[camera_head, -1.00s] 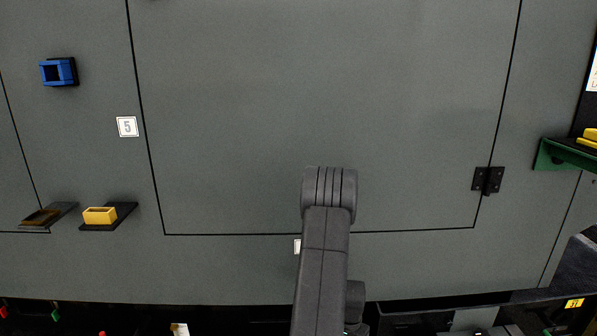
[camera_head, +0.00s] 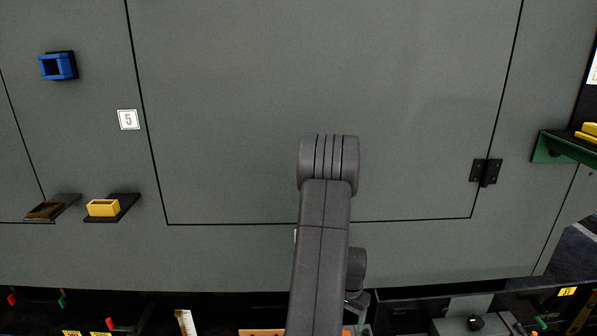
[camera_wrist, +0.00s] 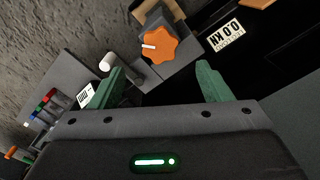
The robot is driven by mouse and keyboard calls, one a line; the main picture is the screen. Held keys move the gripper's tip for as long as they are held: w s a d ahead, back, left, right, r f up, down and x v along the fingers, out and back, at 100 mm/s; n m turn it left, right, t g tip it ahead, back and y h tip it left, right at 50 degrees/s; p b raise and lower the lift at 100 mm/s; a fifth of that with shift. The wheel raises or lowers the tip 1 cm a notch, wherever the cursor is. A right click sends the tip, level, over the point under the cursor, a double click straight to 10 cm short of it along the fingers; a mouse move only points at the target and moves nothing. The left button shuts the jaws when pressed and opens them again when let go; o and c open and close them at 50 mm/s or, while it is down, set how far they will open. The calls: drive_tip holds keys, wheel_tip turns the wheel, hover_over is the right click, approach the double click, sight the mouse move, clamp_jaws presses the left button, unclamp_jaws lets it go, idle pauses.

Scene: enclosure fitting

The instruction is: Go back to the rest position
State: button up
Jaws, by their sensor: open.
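My arm (camera_head: 322,235) rises in front of the grey enclosure panel (camera_head: 230,120) in the head view, and its end is hidden there behind my own links. In the wrist view my gripper (camera_wrist: 160,85) is open, with two green fingers well apart. Nothing is held between the fingers. An orange star-shaped knob (camera_wrist: 172,46) on a grey block lies beyond the gap, apart from the fingers. A white round-ended peg (camera_wrist: 107,62) shows near the left finger.
A blue square socket (camera_head: 58,66) and a yellow holder (camera_head: 103,207) sit on the panel's left. A black hinge (camera_head: 485,172) and a green shelf (camera_head: 562,148) are at right. Several tools and handles lie along the bottom edge. The panel's middle is clear.

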wheel_tip(320, 180, down, 9)
drive_tip(key=b, duration=0.2)
drive_tip(key=shift+r+b, duration=0.15)
drive_tip(key=shift+b, duration=0.15)
drive_tip(key=shift+r+n, duration=0.3)
drive_tip(key=shift+n, duration=0.6)
drive_tip(key=n, duration=0.5)
drive_tip(key=shift+n, duration=0.3)
drive_tip(key=shift+r+n, duration=0.25)
drive_tip(key=shift+n, duration=0.15)
wheel_tip(320, 180, up, 13)
drive_tip(key=p, duration=0.4)
